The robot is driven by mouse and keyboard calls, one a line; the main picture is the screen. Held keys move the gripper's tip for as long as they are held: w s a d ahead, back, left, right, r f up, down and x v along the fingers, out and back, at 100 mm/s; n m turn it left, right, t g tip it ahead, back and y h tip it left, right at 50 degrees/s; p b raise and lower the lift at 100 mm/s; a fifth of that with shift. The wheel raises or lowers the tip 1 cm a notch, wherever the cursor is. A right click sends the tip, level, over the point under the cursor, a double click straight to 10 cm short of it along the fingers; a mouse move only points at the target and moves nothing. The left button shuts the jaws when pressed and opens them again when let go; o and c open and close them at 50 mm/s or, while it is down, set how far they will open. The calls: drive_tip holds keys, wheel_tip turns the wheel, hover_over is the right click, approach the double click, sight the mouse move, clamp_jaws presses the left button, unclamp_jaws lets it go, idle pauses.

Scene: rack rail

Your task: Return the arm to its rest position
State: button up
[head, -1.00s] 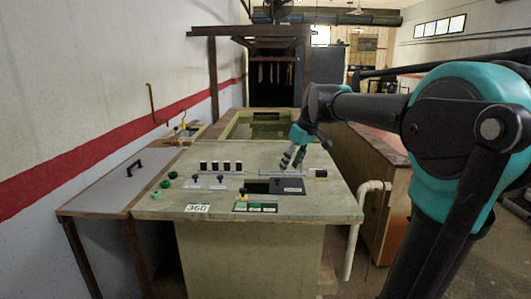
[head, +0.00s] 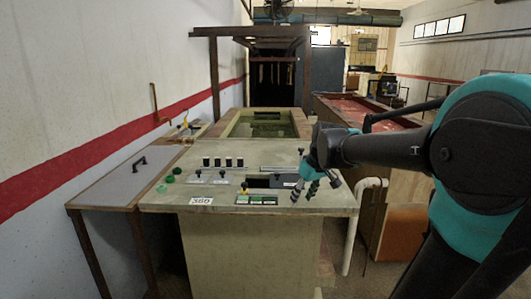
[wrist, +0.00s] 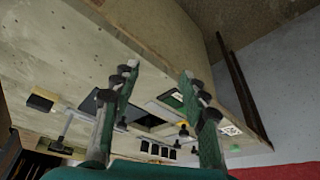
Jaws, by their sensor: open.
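My gripper (head: 305,189) is in the head view above the right front part of the worktop (head: 190,182), on the end of my teal and black arm. Its two fingers point down and stand apart, with nothing between them. In the wrist view my gripper (wrist: 158,88) also shows open and empty, with the worktop's fittings behind it. My gripper hides part of the worktop's right side in the head view.
The worktop holds several black blocks (head: 222,162), green rings (head: 170,176), a dark recess (head: 262,183), and a "360" label (head: 201,201). A grey side table (head: 115,185) stands left. A white pipe (head: 368,184) and a red-topped bench (head: 390,125) are right.

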drive_tip(key=s+d+f+m+h, duration=0.1)
drive_tip(key=s+d+f+m, duration=0.2)
drive_tip(key=s+f, duration=0.6)
drive_tip(key=s+d+f+m+h, duration=0.1)
drive_tip(key=s+d+f+m, duration=0.1)
drive_tip(key=s+f, duration=0.7)
drive_tip(key=shift+d+f+m+t, duration=0.3)
drive_tip(key=shift+d+f+m, duration=0.1)
drive_tip(key=shift+d, duration=0.5)
